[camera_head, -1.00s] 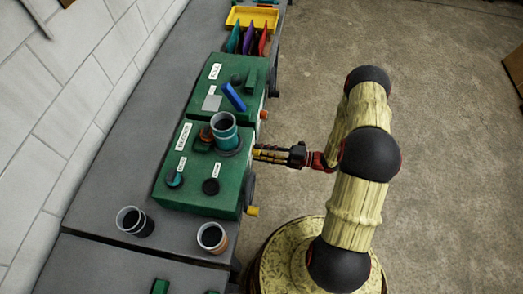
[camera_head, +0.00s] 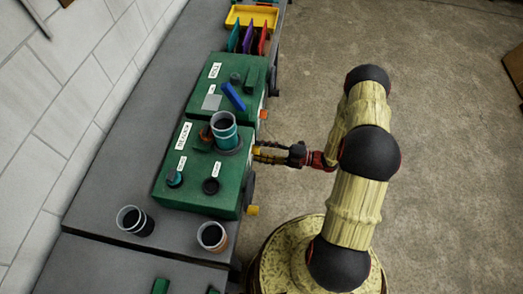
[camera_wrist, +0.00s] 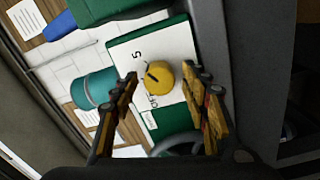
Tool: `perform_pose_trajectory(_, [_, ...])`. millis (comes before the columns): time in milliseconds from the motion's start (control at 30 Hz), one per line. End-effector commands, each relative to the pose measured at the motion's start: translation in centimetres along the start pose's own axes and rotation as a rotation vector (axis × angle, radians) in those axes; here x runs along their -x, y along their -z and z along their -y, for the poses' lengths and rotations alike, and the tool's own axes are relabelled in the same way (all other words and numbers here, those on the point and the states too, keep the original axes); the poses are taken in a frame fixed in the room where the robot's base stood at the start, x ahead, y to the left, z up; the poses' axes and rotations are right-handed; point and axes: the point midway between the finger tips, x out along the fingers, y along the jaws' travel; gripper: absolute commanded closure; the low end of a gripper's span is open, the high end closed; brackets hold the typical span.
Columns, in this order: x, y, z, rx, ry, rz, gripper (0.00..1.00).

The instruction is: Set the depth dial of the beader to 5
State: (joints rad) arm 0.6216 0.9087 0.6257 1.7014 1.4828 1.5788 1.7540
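The beader (camera_head: 204,165) is a green machine on the bench in the head view. In the wrist view its white dial plate (camera_wrist: 176,38) carries a round yellow dial (camera_wrist: 160,72) with a short dark mark. A "5" shows at the dial's upper left, and lettering that looks like "OFF" is below it. My gripper (camera_wrist: 162,76) is open, with one finger on each side of the dial. I cannot tell whether the fingers touch it. In the head view my gripper (camera_head: 262,153) is at the beader's aisle side; the dial is hidden there.
A teal ring-shaped piece (camera_head: 224,133) stands on the beader, also seen in the wrist view (camera_wrist: 92,88). Another green machine (camera_head: 215,72) stands behind. Two cups (camera_head: 135,221) (camera_head: 212,237) stand in front on the bench. A yellow crank handle (camera_head: 252,210) sticks out.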

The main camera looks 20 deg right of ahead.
Motion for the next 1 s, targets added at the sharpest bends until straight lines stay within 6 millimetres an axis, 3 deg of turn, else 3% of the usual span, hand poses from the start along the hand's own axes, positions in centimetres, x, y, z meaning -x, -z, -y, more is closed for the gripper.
perform_pose_trajectory(267, [0.0, 0.0, 0.0, 0.0, 0.0, -0.001, 0.52])
perform_pose_trajectory(433, [1.1, -0.1, -0.1, 0.0, -0.001, 0.003, 0.52])
perform_pose_trajectory(1000, [10.9, -0.1, 0.0, 0.0, -0.001, 0.002, 0.52])
